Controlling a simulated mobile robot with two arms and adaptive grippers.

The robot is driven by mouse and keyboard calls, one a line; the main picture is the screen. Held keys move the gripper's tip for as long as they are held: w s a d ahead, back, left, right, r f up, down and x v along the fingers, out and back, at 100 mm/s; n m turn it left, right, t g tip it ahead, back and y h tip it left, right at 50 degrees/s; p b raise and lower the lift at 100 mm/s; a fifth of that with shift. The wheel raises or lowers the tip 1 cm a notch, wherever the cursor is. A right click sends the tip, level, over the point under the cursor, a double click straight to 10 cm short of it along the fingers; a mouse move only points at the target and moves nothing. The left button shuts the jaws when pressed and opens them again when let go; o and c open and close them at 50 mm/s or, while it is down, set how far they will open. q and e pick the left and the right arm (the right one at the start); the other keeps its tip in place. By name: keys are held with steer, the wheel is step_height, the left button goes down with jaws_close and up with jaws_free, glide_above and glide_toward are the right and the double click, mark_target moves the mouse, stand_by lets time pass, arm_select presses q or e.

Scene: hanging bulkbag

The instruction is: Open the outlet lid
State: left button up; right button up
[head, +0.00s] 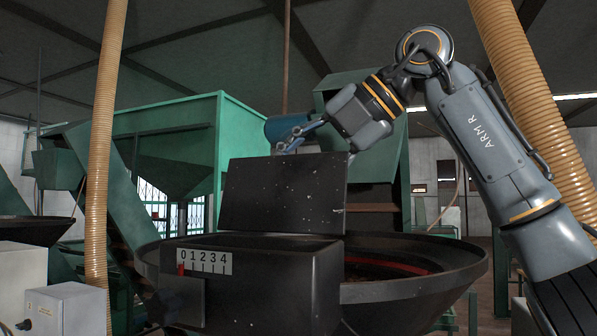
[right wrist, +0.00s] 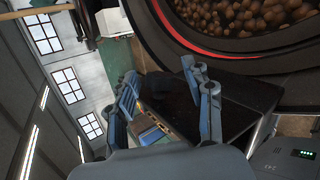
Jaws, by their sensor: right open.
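In the head view the outlet lid (head: 285,193) is a dark, speckled flat panel. It stands raised, nearly upright, above the black outlet box (head: 262,275). My right gripper (head: 287,146) is just above the lid's top edge, its fingers pointing left and down. In the right wrist view my right gripper (right wrist: 160,82) has its blue-grey fingers spread apart, with nothing held. A dark panel, apparently the lid (right wrist: 176,98), shows beyond and between the fingers. I cannot tell whether a finger touches it. My left gripper is in neither view.
A numbered scale (head: 204,262) is on the box front. Ribbed tan hoses (head: 103,150) hang at both sides. Green hoppers (head: 190,140) stand behind.

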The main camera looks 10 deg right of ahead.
steer(key=v, duration=1.1)
steer(key=shift+s+d+r, duration=0.15)
steer(key=shift+d+r, duration=0.05)
steer(key=shift+d, duration=0.05)
